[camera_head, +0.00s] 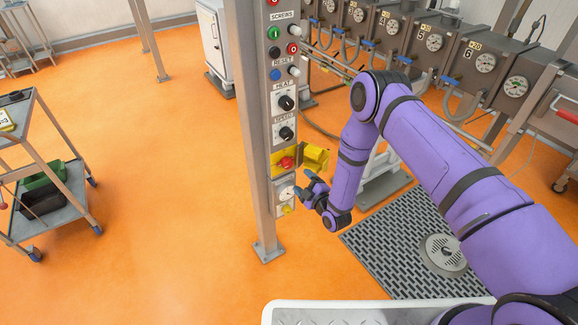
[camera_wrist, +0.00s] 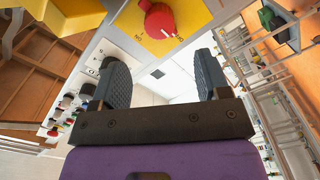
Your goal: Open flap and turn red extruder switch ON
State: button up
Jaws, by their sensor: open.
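The red extruder switch (camera_head: 285,162) sits on a yellow plate (camera_wrist: 200,14) low on the grey control column. The yellow flap (camera_head: 316,157) stands swung out to the right of the switch, so the switch is uncovered. The flap (camera_wrist: 72,14) shows there at the upper left. My gripper (camera_head: 304,184) is open and empty, just below the flap and lower right of the switch. In the wrist view the knob lies beyond the fingertips (camera_wrist: 160,64).
The extruder (camera_head: 470,55) stands behind my arm. A cart (camera_head: 45,190) is at the left, with open orange floor between.

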aim_at(289, 166)
jog(key=x, duration=1)
jog(key=c, duration=0.9)
